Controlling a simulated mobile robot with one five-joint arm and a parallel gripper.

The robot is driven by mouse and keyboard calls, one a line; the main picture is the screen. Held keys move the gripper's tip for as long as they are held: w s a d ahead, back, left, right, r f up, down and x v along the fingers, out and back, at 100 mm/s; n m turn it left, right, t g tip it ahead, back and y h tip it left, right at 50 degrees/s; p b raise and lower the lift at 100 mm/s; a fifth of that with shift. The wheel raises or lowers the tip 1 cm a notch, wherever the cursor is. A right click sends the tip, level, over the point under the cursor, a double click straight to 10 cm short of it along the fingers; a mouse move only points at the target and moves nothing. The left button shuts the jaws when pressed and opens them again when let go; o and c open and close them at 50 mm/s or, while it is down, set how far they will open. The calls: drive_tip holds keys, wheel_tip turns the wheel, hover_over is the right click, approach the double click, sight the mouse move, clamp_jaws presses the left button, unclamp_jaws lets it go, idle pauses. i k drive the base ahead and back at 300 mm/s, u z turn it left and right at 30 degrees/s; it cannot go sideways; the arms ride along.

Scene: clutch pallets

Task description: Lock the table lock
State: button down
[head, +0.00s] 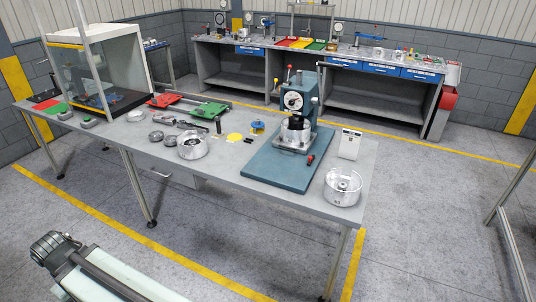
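A blue-green bench press (298,104) with a round dial stands upright on a blue base plate (262,168) at the right part of the near workbench. A silver round part (295,132) sits on the press's small table, under the head. A short lever with a red knob (310,159) shows at the front right of that table; it may be the table lock, but its setting is too small to tell. Another red-knobbed lever rises at the top of the press.
The grey workbench (225,180) also holds silver housings (342,188) (193,146), a white box (350,143), red and green trays and a glass-sided enclosure (98,70). A rail-like unit (110,285) is at lower left. Floor in front is clear.

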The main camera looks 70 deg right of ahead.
sight(310, 157)
drive_tip(key=u, duration=0.25)
drive_tip(key=k, duration=1.15)
drive_tip(key=z, duration=0.9)
drive_tip(key=i, duration=1.05)
drive_tip(key=u, duration=0.05)
